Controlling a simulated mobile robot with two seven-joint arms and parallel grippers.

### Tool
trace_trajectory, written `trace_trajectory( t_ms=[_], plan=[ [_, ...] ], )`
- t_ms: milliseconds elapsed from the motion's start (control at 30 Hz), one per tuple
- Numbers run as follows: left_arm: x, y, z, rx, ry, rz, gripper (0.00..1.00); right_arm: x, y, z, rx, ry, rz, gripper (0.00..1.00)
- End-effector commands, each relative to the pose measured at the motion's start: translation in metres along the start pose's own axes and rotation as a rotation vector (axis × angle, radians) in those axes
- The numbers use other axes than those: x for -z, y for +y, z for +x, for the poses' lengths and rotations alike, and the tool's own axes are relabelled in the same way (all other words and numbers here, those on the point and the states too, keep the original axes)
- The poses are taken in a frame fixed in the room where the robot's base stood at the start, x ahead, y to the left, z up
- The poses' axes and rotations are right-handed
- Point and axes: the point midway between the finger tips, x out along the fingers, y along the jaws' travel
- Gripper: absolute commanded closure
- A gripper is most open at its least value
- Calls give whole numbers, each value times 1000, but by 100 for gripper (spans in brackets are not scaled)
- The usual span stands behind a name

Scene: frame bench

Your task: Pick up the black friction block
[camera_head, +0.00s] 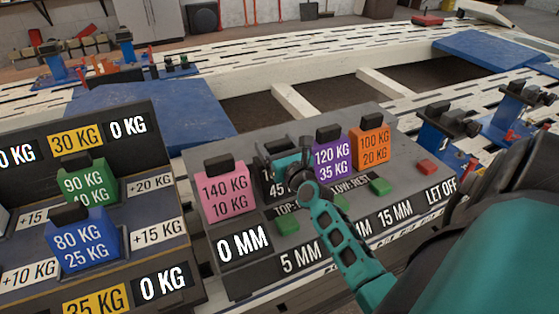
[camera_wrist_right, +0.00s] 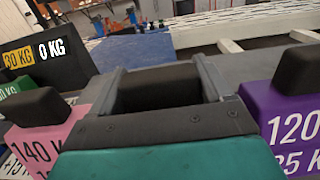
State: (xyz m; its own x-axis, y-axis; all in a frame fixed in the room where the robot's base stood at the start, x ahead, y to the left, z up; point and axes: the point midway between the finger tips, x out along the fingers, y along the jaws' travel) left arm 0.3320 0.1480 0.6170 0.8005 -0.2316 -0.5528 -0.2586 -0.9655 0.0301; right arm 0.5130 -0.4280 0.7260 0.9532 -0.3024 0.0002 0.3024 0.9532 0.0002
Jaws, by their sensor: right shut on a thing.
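The black friction block (camera_head: 275,189) stands in the row on the grey sloped panel, between the pink block (camera_head: 227,190) and the purple block (camera_head: 331,157). Its label is partly hidden by my gripper; "45" shows. My right gripper (camera_head: 297,160) is over the top of the black block and shut on its handle. In the right wrist view the dark handle (camera_wrist_right: 160,88) sits between the two fingers, with the pink block (camera_wrist_right: 45,140) to the left and the purple block (camera_wrist_right: 285,115) to the right. I cannot tell whether the block is clear of the panel.
The orange block (camera_head: 370,143) stands right of the purple one. Green buttons (camera_head: 380,187) and a red button (camera_head: 426,167) lie on the panel's front. A second board with a green block (camera_head: 88,184) and a blue block (camera_head: 82,242) is at left. A blue mat (camera_head: 150,112) lies behind.

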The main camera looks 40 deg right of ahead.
Motion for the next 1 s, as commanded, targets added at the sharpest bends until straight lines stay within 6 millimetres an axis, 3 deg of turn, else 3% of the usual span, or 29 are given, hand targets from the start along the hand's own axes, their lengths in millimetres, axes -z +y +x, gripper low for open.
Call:
trace_trajectory(
  t_ms=[67, 400, 767, 1000],
  plan=[
    [0, 0, 0, 0, 0, 1, 57, 0, 0, 0, 0, 0, 0, 67],
    [-1, 0, 0, 0, -2, 0, 57, 0, 0, 0, 0, 1, 0, 100],
    [0, 0, -2, 0, -3, -1, 57, -4, 0, 0, 1, -6, 0, 100],
    [10, 1, -8, 0, -2, -5, 57, -18, 0, 1, 2, -7, 0, 100]
  ],
)
